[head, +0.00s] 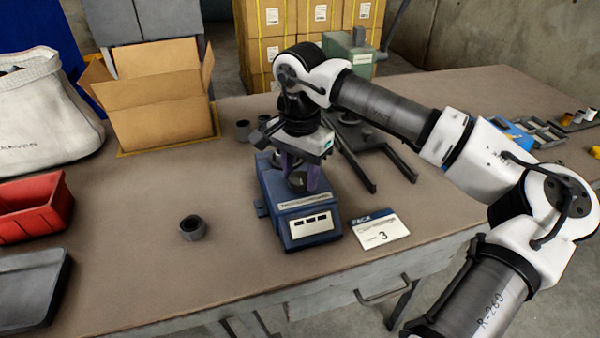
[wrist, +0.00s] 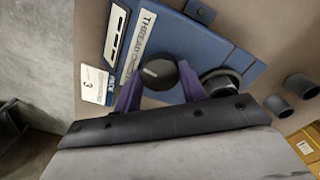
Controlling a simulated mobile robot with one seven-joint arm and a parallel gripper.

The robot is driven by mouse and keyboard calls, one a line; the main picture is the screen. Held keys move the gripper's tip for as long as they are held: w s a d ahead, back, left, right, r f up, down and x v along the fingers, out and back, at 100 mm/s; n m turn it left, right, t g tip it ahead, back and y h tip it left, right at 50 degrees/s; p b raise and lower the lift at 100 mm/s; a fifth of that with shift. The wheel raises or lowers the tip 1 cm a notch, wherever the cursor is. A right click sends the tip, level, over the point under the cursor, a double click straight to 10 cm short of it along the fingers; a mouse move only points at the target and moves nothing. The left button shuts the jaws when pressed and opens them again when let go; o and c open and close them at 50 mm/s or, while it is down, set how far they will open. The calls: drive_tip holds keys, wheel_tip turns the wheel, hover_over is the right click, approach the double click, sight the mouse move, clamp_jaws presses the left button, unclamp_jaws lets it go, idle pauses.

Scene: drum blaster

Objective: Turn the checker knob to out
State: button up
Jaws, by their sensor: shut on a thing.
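The blue checker (head: 311,219) sits on the bench, with a pale label strip and a panel of small dark windows on its front. In the wrist view the checker (wrist: 172,45) has a label starting "THREAD". Its round black knob (wrist: 158,74) lies between the purple fingers of my gripper (wrist: 161,84). In the head view my gripper (head: 302,181) points down over the checker and hides most of the knob. My gripper is shut on the knob. A dark round fitting (wrist: 222,82) stands beside the knob on the checker. I cannot read any position marks.
A card marked 3 (head: 380,232) lies right of the checker. A loose dark ring (head: 193,228) stands on the left. A dark metal frame (head: 375,150) is behind right. A cardboard box (head: 165,108), red bin (head: 35,208) and white bag (head: 42,115) stand farther left.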

sight(300, 177)
drive_tip(key=shift+n, duration=0.7)
drive_tip(key=o, duration=1)
drive_tip(key=shift+r, duration=0.1)
wheel_tip(300, 177, up, 14)
drive_tip(key=shift+f, duration=0.15)
